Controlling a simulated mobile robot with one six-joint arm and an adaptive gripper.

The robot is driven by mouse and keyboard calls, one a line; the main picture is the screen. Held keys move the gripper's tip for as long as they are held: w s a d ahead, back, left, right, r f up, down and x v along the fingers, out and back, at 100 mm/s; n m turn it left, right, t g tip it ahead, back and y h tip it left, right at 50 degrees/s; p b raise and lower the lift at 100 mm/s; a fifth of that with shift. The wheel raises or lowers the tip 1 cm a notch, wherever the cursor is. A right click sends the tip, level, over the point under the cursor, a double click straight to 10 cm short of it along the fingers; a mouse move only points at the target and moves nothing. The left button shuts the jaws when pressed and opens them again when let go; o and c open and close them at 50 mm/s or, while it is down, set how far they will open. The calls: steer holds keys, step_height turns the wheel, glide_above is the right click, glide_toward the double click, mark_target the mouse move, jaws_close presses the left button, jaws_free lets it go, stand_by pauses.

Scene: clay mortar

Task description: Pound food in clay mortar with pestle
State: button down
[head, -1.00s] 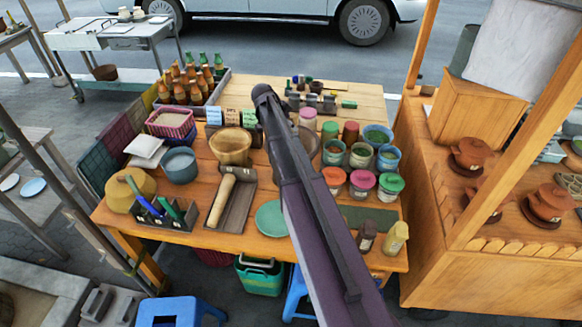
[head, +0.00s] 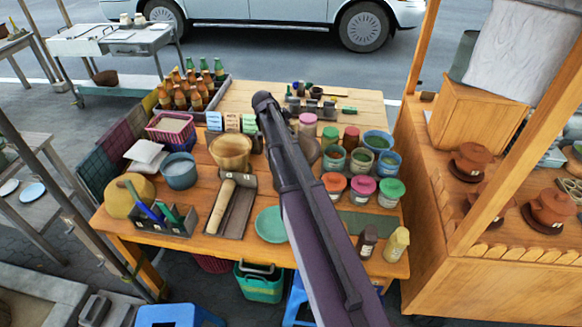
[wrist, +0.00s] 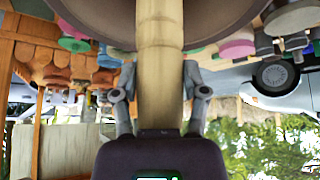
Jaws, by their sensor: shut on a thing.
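My gripper (wrist: 160,84) is shut on a pale, wooden-looking pestle (wrist: 160,45) in the wrist view, with one finger on each side of the shaft. The shaft runs up into a wide brown bowl, seemingly the clay mortar (wrist: 88,14), at the top of that view. The pestle's far end is hidden. In the head view my arm covers the gripper and the pestle. A brown rim, probably the mortar's (head: 313,151), shows just right of my arm. The food cannot be seen.
The wooden table (head: 190,250) is crowded. A tan bowl (head: 231,152), a tray (head: 240,212) with a pale stick and a green plate (head: 270,224) lie left of my arm. Several lidded jars (head: 361,188) stand close on its right. Bottles (head: 190,92) stand behind.

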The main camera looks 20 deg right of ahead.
steer(key=shift+r+p, duration=1.55)
steer(key=shift+r, duration=0.4)
steer(key=shift+f, duration=0.15)
step_height(320, 180, down, 5)
steer(key=b, duration=0.5)
steer(key=shift+f+b, duration=0.2)
steer(key=shift+b, duration=0.15)
steer(key=shift+r, duration=0.1)
